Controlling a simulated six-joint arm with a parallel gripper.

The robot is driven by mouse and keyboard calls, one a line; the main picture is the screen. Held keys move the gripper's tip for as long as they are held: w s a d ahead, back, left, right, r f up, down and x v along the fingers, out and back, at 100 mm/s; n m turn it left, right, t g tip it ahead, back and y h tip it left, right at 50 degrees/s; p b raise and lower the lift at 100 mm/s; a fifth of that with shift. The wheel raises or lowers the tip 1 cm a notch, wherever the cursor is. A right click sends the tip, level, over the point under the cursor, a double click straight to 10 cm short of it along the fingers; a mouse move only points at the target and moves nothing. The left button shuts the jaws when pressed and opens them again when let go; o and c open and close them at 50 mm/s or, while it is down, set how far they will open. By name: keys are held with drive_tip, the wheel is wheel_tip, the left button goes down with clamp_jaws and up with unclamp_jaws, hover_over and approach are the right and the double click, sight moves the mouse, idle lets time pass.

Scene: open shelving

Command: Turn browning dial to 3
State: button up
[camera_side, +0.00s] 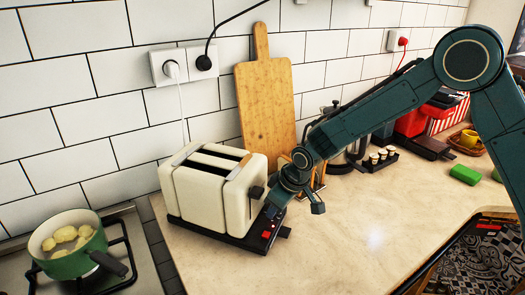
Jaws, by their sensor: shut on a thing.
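A cream toaster (210,195) with a black base stands on the counter near the tiled wall. Its front end faces right and carries a black lever knob (257,192) and a dark control panel (268,228) with small red marks. My gripper (274,210) reaches in from the right and is at the toaster's front end, just above the panel. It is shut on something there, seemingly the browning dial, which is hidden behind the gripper. The dial's setting cannot be read.
A green pot (67,262) with pale pieces sits on the hob at the left. A wooden board (266,100) leans on the wall behind the toaster. Small cups, red items (410,122) and a green block (465,175) stand farther right. The counter front is clear.

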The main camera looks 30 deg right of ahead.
drive_tip(key=shift+m, duration=0.3)
drive_tip(key=o, duration=0.9)
drive_tip(key=shift+o, duration=0.2)
drive_tip(key=shift+r, duration=0.15)
drive_tip(key=v, duration=1.3)
drive_tip(key=shift+s+r, duration=0.2)
drive_tip(key=shift+r, duration=0.05)
drive_tip(key=shift+r, duration=0.1)
